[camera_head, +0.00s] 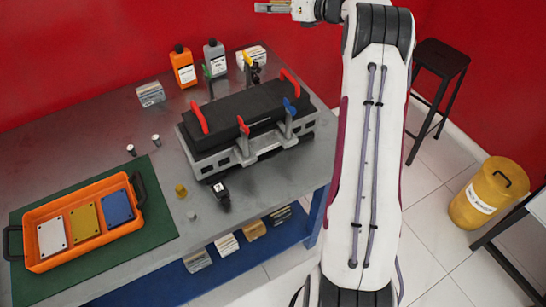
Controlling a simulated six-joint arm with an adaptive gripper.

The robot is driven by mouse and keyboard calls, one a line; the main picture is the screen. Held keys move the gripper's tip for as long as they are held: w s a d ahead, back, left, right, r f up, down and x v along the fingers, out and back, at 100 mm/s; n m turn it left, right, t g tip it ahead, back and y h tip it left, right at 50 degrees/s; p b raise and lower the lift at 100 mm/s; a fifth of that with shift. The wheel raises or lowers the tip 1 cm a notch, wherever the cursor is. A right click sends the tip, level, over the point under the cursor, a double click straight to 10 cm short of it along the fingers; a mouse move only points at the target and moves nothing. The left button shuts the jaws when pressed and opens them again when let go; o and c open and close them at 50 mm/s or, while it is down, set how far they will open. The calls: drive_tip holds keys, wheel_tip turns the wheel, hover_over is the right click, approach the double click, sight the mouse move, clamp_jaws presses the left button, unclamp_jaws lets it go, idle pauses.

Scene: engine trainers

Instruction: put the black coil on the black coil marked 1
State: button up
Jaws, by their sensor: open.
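A small black part with a pale top (221,196) stands on the grey bench in front of the engine block; it looks like the black coil, but it is too small to be sure. Another small black part (255,73) shows behind the engine, partly hidden. I cannot make out any mark 1.
An orange tray (35,266) with white, yellow and blue plates lies on a green mat (161,198). Orange (183,68) and grey (214,58) bottles stand at the back. Small knobs and a brass piece (181,191) sit on the bench (262,185). A yellow bin (484,195) stands right.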

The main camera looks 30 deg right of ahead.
wheel_tip(320, 180, up, 10)
drive_tip(key=w+a+m+t+h, duration=0.1)
drive_tip(key=a+m+t+h, duration=0.15)
drive_tip(key=m, duration=0.25)
drive_tip(key=s+a+r+m+g+h, duration=0.1)
drive_tip(key=s+a+r+m+h, duration=0.25)
drive_tip(key=s+r+m, duration=0.35)
drive_tip(key=s+a+r+m+g+h, duration=0.15)
drive_tip(key=s+r+m+h, duration=0.3)
drive_tip(key=m, duration=0.45)
drive_tip(key=s+a+f+m+g+y, duration=0.1)
drive_tip(key=s+a+f+m, duration=0.4)
drive_tip(key=s, duration=0.9)
drive_tip(key=s+a+f+m+g+y, duration=0.2)
drive_tip(key=s+a+f+m+g, duration=0.2)
drive_tip(key=s, duration=1)
drive_tip(key=s+a+f+m+g+y, duration=0.1)
drive_tip(key=s+a+f+m+g, duration=0.2)
drive_tip(key=s+a+f+m, duration=0.5)
drive_tip(key=s+a+f, duration=0.3)
drive_tip(key=s+a, duration=0.1)
drive_tip(key=s, duration=0.1)
drive_tip(key=shift+s+a+f, duration=0.15)
drive_tip(key=shift+s, duration=0.25)
